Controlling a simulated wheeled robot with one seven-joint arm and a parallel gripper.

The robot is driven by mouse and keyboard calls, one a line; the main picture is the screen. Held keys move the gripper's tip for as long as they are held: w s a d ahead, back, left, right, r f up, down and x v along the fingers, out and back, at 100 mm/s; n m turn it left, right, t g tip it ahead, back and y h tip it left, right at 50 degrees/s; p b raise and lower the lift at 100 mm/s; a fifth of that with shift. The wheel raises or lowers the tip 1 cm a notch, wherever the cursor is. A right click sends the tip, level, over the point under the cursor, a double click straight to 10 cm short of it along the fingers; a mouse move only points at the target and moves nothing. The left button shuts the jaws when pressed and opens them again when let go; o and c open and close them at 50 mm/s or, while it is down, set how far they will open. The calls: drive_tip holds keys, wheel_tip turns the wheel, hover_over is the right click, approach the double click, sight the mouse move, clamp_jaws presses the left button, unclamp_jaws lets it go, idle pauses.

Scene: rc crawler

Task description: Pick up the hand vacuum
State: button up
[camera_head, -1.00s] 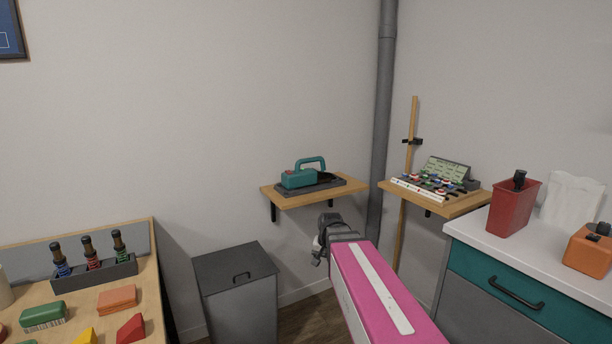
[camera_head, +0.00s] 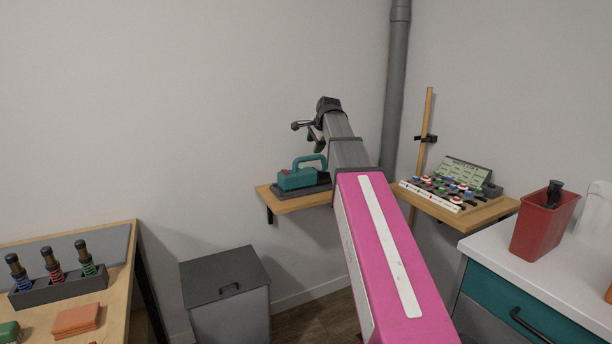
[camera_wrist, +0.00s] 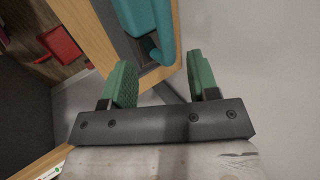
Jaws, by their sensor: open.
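The hand vacuum (camera_head: 297,179) is teal with a looped top handle and lies on a dark tray (camera_head: 313,191) on a small wooden wall shelf (camera_head: 287,205). My arm hides the right part of the shelf in the head view. My gripper (camera_head: 306,134) is above the vacuum and apart from it. In the wrist view my gripper (camera_wrist: 160,84) is open, with nothing between its green-padded fingers. The teal vacuum (camera_wrist: 150,22) shows past the fingertips at the top of that view.
A second wall shelf (camera_head: 488,215) with a parts board is right of my arm, with a grey pipe (camera_head: 397,90) behind. A grey lidded bin (camera_head: 228,290) stands below left. A red container (camera_head: 543,222) stands on the right counter. The wall left of the vacuum is clear.

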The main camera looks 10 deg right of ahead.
sight(310, 157)
drive_tip(key=x, duration=1)
drive_tip(key=shift+w+d, duration=0.15)
drive_tip(key=shift+w, duration=0.3)
drive_tip(key=shift+c, duration=0.4)
clamp_jaws()
drive_tip(key=shift+r, duration=0.1)
idle(0.6)
